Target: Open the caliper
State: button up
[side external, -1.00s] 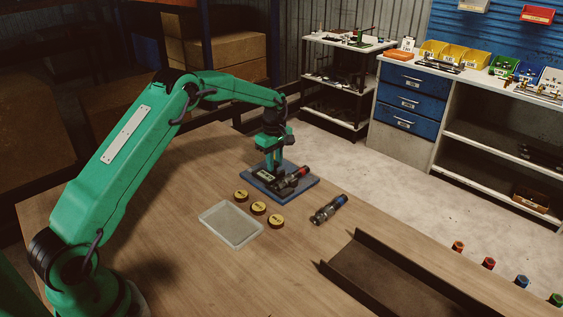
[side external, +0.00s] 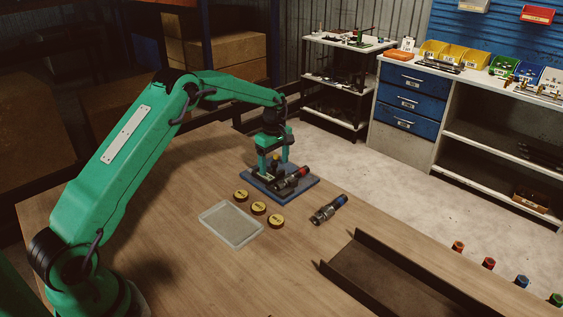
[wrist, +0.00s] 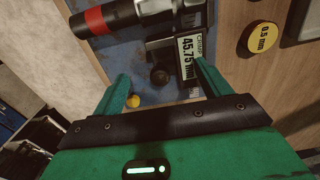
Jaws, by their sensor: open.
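The caliper's display (wrist: 188,58) reads "CRIMP 45.75" in the wrist view. The caliper is fixed on a blue base plate (side external: 308,184), largely hidden by my gripper in the side view. A dark hose fitting with a red band (side external: 291,179) lies at the caliper; it also shows at the top of the wrist view (wrist: 97,19). My gripper (wrist: 163,88) is open, low over the plate, its fingers spread either side of a dark round knob (wrist: 160,77) and a small yellow knob (wrist: 133,101). The right finger is close to the display's edge; I cannot tell whether they touch.
Yellow discs (side external: 259,208), one marked "0.5 mm", lie in front of the plate beside a clear shallow tray (side external: 231,225). A blue-banded fitting (side external: 328,210) lies to the right. A dark channel (side external: 400,285) stands on the front right of the table.

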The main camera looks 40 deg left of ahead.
jog(key=shift+r, duration=0.1)
jog(key=shift+r, duration=4.4)
jog(key=s+d+r+m+t, duration=0.1)
jog(key=s+d+r+m, duration=0.35)
jog(key=s+r, duration=0.35)
jog(key=s+d+r+m+t, duration=0.2)
jog(key=s+d+r+m, duration=0.25)
jog(key=s+r, duration=0.35)
jog(key=s+d+f+m+t, duration=0.1)
jog(key=s+m, duration=0.3)
jog(key=s, duration=0.6)
jog(key=s+d+f+m+t, duration=0.1)
jog(key=s+m, duration=0.4)
jog(key=s, duration=0.5)
jog(key=shift+s+d+f+t, duration=0.3)
jog(key=shift+d+f, duration=0.55)
jog(key=shift+f, duration=0.1)
